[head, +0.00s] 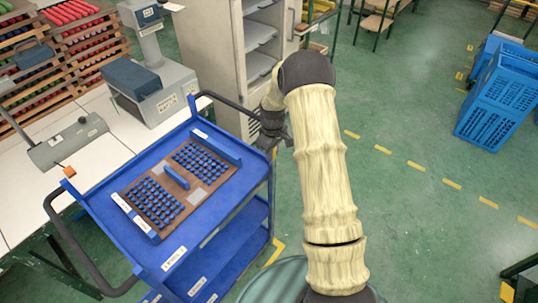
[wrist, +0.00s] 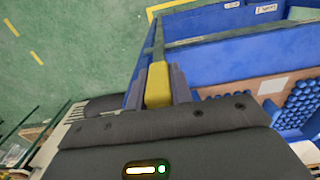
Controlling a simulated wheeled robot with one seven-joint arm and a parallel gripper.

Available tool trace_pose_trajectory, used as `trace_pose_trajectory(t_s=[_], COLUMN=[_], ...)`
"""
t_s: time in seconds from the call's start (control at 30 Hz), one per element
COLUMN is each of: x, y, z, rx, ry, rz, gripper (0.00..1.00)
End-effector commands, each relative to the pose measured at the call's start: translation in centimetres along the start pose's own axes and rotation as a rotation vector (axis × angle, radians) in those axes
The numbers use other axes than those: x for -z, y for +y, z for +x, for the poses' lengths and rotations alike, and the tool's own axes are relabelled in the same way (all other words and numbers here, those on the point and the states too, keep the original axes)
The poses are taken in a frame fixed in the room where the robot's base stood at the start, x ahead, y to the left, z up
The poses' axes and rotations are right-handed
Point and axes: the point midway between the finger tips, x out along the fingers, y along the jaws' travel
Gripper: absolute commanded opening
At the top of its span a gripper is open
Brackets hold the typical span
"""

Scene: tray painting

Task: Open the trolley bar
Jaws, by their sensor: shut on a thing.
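The blue trolley (head: 175,247) stands left of my arm, with a board of small blue pieces on its top tray. In the wrist view, my gripper (wrist: 159,78) is shut on a yellow block (wrist: 158,88), which sits between its two grey fingers at the trolley's edge. A thin greyish bar (wrist: 158,37) runs on from beyond the yellow block along the trolley; I take it as the trolley bar. In the head view, my gripper (head: 272,137) is at the trolley's right rear corner, and its fingers and the yellow block are too small or hidden to make out.
Black handles (head: 62,232) stick out from the trolley's ends. A light cabinet (head: 228,60) stands close behind my gripper. A white bench (head: 95,145) with machines is at the left. Blue crates (head: 497,95) stand at the far right. The green floor right of my arm is mostly clear.

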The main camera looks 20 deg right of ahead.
Motion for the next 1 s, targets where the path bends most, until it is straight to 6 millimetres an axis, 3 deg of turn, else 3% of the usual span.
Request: trace_pose_trajectory(t_s=[0.23, 0.27, 0.37, 0.77, 1.0], x=[0.0, 0.0, -0.2, 0.1, 0.0], y=[0.7, 0.8, 1.0, 0.4, 0.5], z=[-0.3, -0.3, -0.3, -0.6, -3.9], rx=[-0.009, -0.009, -0.008, -0.006, -0.009], ry=[0.012, 0.013, 0.012, 0.008, 0.011], rz=[0.007, 0.008, 0.013, 0.003, 0.005], gripper=[0.0, 0.24, 0.43, 0.44, 0.44])
